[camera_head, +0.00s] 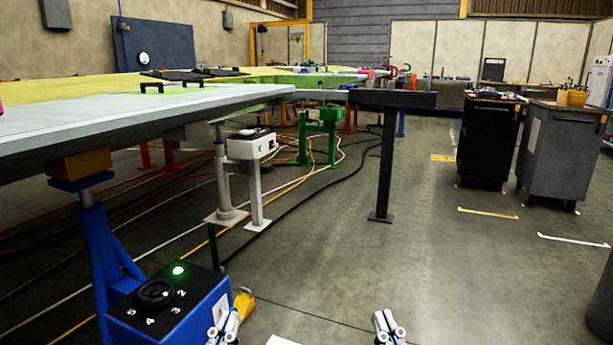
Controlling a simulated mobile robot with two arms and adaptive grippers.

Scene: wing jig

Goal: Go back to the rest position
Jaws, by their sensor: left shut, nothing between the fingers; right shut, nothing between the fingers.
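My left gripper (225,327) shows at the bottom edge, in front of the right side of a blue control box. It is shut with nothing in it. My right gripper (389,328) shows at the bottom edge, right of the middle, over bare floor. It is shut and empty. Both arms are mostly cut off by the lower edge of the picture.
The blue control box (190,306) with a black dial and green light stands close at the lower left. The wing panel (120,112) rests on stands, including a blue stand (105,250). Dark cabinets (487,140) stand right. Cables cross the floor; the middle floor (460,270) is clear.

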